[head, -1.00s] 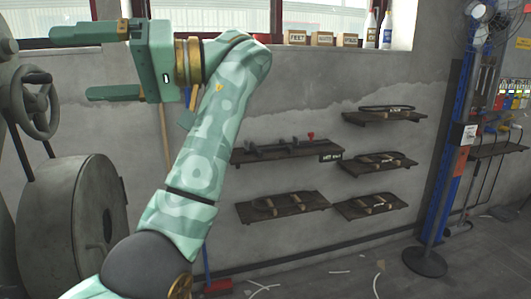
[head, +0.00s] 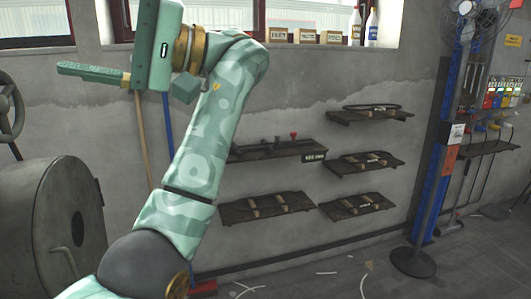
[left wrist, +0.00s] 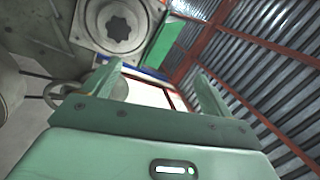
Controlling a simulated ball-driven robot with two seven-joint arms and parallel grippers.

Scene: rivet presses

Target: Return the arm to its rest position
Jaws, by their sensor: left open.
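My left arm (head: 210,130) rises from the lower left in the head view, with green patterned links. Its gripper reaches the top edge of that view. One jaw finger (head: 95,74) shows, pointing left, and the other is cut off by the frame. In the left wrist view my left gripper (left wrist: 156,85) shows both fingers spread apart with nothing between them. The jaws are open and empty, in the air. My right gripper is in neither view.
A grey machine with a round drum (head: 55,215) and a handwheel (head: 12,110) stands at the left. Wall shelves (head: 268,207) hold tools. A blue post (head: 437,150) and a fan (head: 475,25) stand at the right. Litter lies on the otherwise open floor.

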